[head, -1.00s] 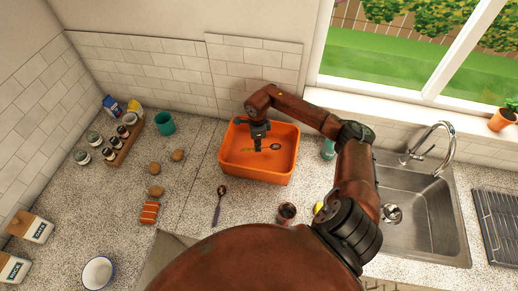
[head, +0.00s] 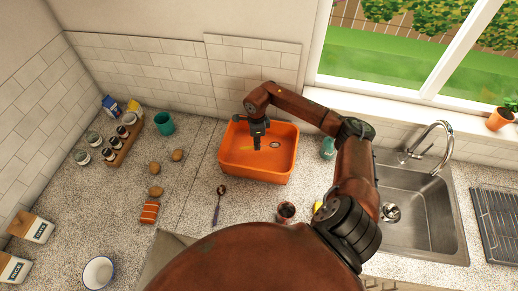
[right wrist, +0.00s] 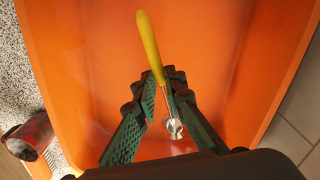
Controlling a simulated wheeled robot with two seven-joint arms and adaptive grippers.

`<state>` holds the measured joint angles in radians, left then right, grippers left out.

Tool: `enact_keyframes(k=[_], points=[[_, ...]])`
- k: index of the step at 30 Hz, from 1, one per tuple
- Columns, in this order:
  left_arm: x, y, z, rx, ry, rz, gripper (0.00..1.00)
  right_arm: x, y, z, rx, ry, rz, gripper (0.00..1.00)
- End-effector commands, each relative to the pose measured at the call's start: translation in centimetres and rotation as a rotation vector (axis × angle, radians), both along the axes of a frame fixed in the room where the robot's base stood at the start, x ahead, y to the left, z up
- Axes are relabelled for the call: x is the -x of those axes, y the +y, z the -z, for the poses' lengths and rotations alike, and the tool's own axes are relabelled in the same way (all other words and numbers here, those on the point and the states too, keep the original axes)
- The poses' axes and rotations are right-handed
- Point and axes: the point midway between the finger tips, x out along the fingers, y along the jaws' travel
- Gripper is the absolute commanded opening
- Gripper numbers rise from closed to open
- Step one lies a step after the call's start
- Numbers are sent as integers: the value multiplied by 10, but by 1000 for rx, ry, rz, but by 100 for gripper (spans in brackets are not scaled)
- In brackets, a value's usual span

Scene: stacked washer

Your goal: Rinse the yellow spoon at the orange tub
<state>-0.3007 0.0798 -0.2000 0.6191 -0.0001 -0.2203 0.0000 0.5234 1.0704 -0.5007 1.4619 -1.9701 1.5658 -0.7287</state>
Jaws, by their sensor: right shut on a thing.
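The orange tub (head: 284,176) stands on the counter against the back wall. My right gripper (head: 257,147) points down into it. In the right wrist view, the right gripper (right wrist: 167,95) is shut on the yellow spoon (right wrist: 150,45). Its fingers pinch the metal neck; the yellow handle sticks out past the fingertips and the metal bowl sits on the near side. In the head view the fingers hide the spoon's middle, and only small bits show beside them. I cannot tell whether the spoon touches the tub floor, or whether the tub holds water. My left gripper is not in view.
A dark spoon (head: 219,202) and a dark red cup (head: 286,211) lie and stand in front of the tub. A teal cup (head: 165,123) and a jar rack (head: 124,143) are to its left. The sink (head: 425,215) and dish rack (head: 497,225) are to the right.

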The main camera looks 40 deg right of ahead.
Motion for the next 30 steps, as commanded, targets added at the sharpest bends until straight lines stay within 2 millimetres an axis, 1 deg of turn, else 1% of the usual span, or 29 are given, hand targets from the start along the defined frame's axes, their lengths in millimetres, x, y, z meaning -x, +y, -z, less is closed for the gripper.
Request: enact_keyframes(k=[1, 3, 30], points=[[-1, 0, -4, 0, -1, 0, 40, 0, 0, -6, 1, -1, 0, 0], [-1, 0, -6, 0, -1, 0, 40, 0, 0, -12, 0, 0, 0, 0], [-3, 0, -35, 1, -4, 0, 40, 0, 0, -79, 1, -1, 0, 0]])
